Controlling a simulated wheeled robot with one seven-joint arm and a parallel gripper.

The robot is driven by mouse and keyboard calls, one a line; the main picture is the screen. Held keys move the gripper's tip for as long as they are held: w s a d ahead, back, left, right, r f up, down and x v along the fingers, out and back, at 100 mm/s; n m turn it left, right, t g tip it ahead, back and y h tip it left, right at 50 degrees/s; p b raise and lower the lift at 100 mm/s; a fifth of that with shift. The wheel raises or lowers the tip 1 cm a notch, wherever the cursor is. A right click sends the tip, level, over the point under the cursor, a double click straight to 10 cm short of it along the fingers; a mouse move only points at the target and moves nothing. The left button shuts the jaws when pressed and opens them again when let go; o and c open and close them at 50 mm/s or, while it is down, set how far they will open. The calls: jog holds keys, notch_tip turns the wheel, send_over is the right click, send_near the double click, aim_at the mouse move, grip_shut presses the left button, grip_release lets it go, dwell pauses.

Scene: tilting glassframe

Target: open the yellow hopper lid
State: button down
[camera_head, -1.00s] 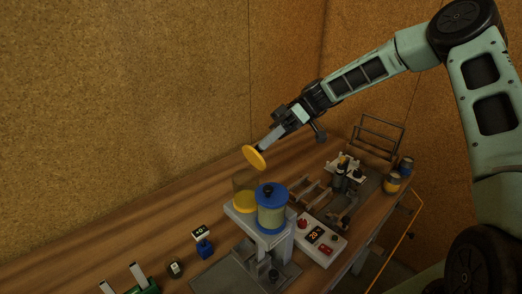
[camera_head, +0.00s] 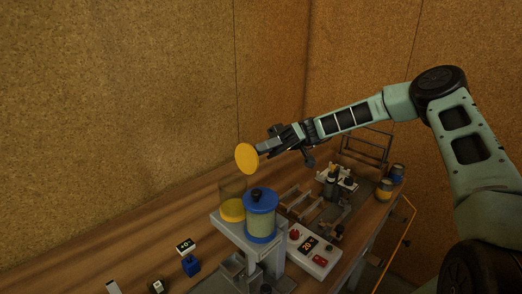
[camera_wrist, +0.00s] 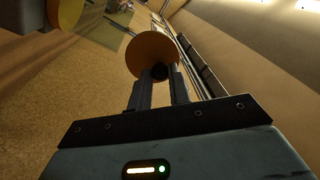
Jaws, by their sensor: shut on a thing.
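The yellow lid (camera_head: 246,157) is a round disc, held tilted nearly on edge in the air. It also shows in the wrist view (camera_wrist: 150,52). My gripper (camera_head: 262,149) is shut on its dark knob (camera_wrist: 160,71), between the two fingers. The yellow hopper (camera_head: 232,208) is a clear cylinder with yellow contents low inside, standing below the lid. Its top is uncovered, and the lid is apart from it. The blue hopper (camera_head: 261,217) stands beside it with its blue lid (camera_head: 260,201) on.
Both hoppers stand on a grey raised stand (camera_head: 225,228). A control box (camera_head: 312,251) with a display is to the right. A wire rack (camera_head: 366,147) and small cans (camera_head: 385,189) are further back. The corkboard wall (camera_head: 120,110) rises behind the wooden bench.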

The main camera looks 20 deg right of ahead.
jog(key=c, duration=1.3)
grip_release()
jog(key=b+v, duration=0.6)
jog(key=v, duration=1.1)
jog(key=shift+d, duration=0.25)
